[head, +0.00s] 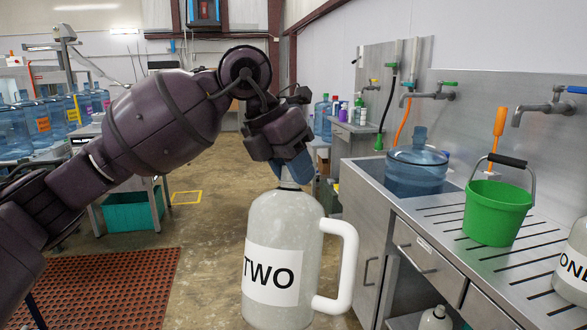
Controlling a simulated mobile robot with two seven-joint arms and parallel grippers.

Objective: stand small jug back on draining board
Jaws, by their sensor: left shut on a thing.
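My left gripper (291,165) is shut on the neck of a pale grey jug (288,225) labelled TWO, with a white handle on its right side. The jug hangs upright in front of the steel counter, to the left of the draining board (440,215). The gripper covers the top of the jug. The draining board has dark slots and sits at the right. Another jug (573,275), with a partly cut-off label reading ONE, stands at its right edge. My right gripper is not in view.
A green bucket (495,215) with a raised handle stands on the draining board. A large blue water bottle (416,170) stands behind it to the left, in the sink area. Taps (548,106) project from the wall. A small jug (436,318) sits low beneath the counter.

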